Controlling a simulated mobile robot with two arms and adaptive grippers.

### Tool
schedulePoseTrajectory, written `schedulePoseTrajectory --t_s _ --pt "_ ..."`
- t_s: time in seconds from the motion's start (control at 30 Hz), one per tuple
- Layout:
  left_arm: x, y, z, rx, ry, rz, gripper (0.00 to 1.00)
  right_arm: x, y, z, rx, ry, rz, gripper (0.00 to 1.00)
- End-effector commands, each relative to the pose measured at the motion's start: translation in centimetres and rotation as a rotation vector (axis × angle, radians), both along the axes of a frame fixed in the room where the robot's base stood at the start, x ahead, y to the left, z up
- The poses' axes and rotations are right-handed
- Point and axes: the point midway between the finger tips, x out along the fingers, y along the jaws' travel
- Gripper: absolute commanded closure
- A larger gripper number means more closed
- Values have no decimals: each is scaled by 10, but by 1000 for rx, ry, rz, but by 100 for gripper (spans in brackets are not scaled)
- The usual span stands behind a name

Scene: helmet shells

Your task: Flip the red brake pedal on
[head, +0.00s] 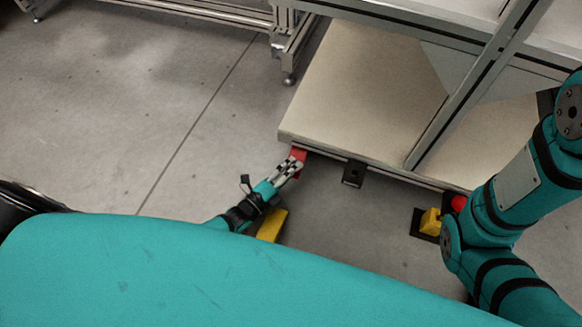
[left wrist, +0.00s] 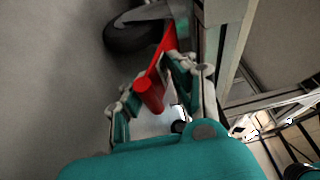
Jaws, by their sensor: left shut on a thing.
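The red brake pedal (head: 299,155) is at the front left corner of the low shelf cart, close to the floor. In the left wrist view the pedal (left wrist: 150,92) is a red bar with a rounded end, running up toward a dark caster wheel (left wrist: 132,33). My left gripper (head: 290,168) reaches it from the front left and is shut on it. In the left wrist view its fingers (left wrist: 158,95) stand on both sides of the red part. My right arm shows at the right of the head view, but its gripper is out of view.
The cart's pale lower shelf (head: 350,90) lies behind the pedal. A black bracket (head: 354,173) is under its front edge. A yellow part (head: 271,225) is near my left gripper; another yellow part (head: 430,221) and a red part (head: 458,203) are at right. Floor at left is clear.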

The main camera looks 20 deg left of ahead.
Motion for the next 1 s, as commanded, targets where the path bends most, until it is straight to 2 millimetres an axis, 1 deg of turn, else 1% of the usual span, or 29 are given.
schedulePoseTrajectory --t_s 0.03,0.53,0.57,0.63,1.0 --pt "-1 1 -11 7 32 2 100 0 0 -2 0 0 0 60" --pt "1 2 -12 8 32 2 100 0 0 -2 0 0 0 60" --pt "1 2 -12 8 32 2 71 0 0 -2 0 0 0 60" --pt "1 2 -11 8 29 2 62 0 0 -2 0 0 1 60" --pt "1 2 -9 10 25 1 62 1 0 -2 2 3 2 60"
